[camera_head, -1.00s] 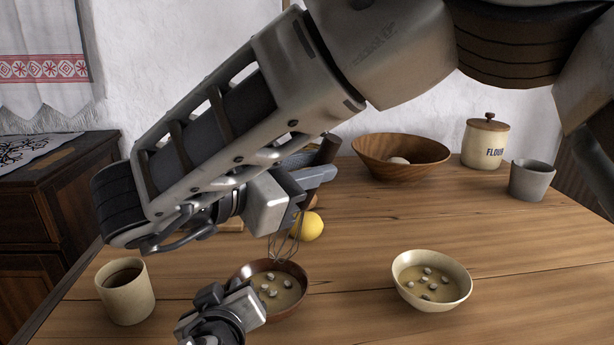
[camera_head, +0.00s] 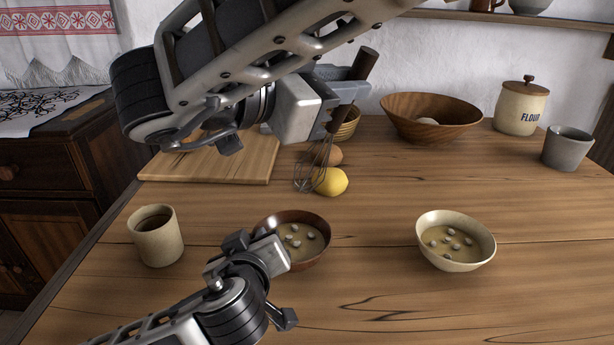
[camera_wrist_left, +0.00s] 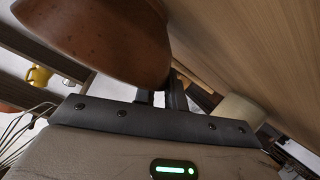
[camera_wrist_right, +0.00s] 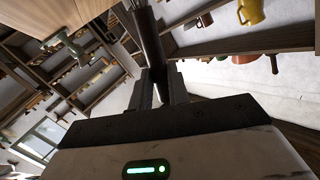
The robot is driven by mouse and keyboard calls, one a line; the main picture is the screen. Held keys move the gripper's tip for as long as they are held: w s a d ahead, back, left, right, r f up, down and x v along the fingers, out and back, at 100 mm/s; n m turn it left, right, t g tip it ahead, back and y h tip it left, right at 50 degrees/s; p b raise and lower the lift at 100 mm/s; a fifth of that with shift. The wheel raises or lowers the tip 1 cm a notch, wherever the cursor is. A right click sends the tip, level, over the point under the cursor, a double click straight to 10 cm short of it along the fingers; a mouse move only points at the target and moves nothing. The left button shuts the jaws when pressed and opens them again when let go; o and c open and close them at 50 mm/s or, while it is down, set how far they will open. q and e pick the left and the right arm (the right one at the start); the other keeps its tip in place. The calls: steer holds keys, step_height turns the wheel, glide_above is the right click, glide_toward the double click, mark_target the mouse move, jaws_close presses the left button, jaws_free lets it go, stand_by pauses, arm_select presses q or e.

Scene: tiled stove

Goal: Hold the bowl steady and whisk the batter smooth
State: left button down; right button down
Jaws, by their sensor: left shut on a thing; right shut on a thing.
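The brown bowl (camera_head: 322,226) stands on the table with tan batter and several pale lumps in it. My left gripper (camera_head: 262,246) is shut on its near left rim; the bowl's reddish outer wall fills the top of the left wrist view (camera_wrist_left: 100,40). My right gripper (camera_head: 338,98) is shut on the whisk's dark wooden handle (camera_head: 364,62), which also shows in the right wrist view (camera_wrist_right: 148,35). The whisk's wire head (camera_head: 308,172) hangs in the air above and behind the bowl, clear of the batter. It also shows at the left wrist view's left edge (camera_wrist_left: 22,135).
A cream bowl (camera_head: 455,262) with lumpy batter stands to the right, a cream cup (camera_head: 158,240) to the left. Behind are a lemon (camera_head: 331,182), an egg (camera_head: 328,155), a cutting board (camera_head: 215,168), a large wooden bowl (camera_head: 430,118), a flour jar (camera_head: 520,106) and a grey cup (camera_head: 567,148).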

stand_by(0.4)
glide_above(317, 172)
steer(key=s+d, duration=0.2)
steer(key=s, duration=0.1)
steer(key=shift+f, duration=3.3)
steer(key=shift+w+a+f, duration=0.15)
steer(key=shift+a+f, duration=0.2)
steer(key=shift+f, duration=0.45)
steer(key=shift+w+a+f, duration=0.15)
steer(key=shift+a+f, duration=0.25)
steer(key=shift+f, duration=0.4)
steer(key=shift+w+a+f, duration=0.15)
steer(key=shift+a+f, duration=0.2)
steer(key=shift+f, duration=0.45)
